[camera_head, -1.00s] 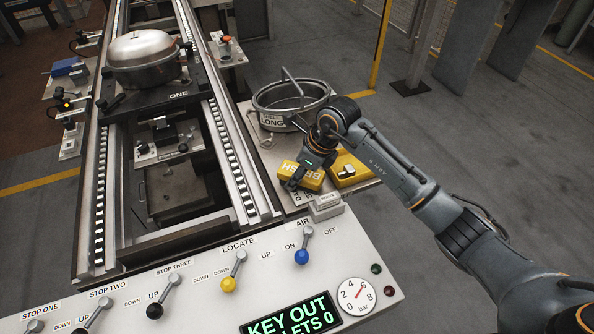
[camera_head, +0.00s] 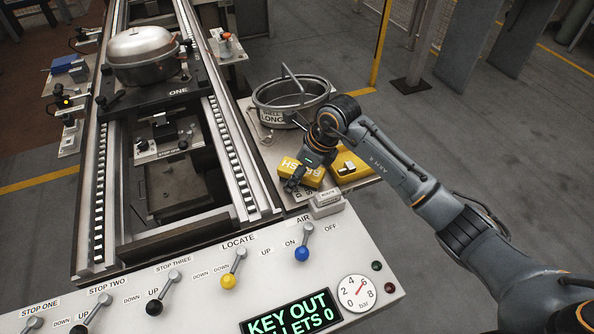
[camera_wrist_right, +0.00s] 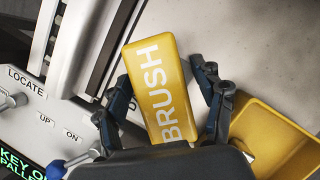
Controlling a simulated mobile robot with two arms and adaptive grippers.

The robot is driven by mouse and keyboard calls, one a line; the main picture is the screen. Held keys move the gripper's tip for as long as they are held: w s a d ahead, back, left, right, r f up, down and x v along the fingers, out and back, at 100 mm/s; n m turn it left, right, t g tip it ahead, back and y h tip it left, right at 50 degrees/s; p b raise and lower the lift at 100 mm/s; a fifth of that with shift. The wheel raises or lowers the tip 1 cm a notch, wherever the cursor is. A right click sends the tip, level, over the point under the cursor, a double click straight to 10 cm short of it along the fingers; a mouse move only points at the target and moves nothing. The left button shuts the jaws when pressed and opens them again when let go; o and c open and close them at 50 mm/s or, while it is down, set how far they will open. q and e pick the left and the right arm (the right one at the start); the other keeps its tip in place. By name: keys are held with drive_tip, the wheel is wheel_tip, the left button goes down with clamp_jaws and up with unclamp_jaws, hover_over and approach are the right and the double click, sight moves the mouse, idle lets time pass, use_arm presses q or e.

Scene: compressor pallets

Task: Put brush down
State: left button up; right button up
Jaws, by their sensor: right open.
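The brush, a yellow block with white BRUSH lettering (camera_wrist_right: 158,85), lies between the spread fingers of my right gripper (camera_wrist_right: 163,95) in the right wrist view. The fingers stand on either side of it, with a gap showing on the right; contact on the left is unclear. In the head view the brush (camera_head: 312,175) is at the pale side table, partly hidden by my right gripper (camera_head: 294,184). It appears to rest on the table, but its underside is hidden. My left gripper is not in view.
A yellow open holder (camera_head: 350,168) stands right of the brush and also shows in the wrist view (camera_wrist_right: 285,140). A round metal shell (camera_head: 268,106) labelled LONG stands behind. The lever control panel (camera_head: 200,290) is in front; the conveyor (camera_head: 228,165) is left.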

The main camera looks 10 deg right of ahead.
drive_tip(key=shift+r, duration=0.5)
drive_tip(key=v, duration=1.1)
drive_tip(key=shift+s+d+r+b, duration=0.2)
drive_tip(key=shift+b, duration=0.15)
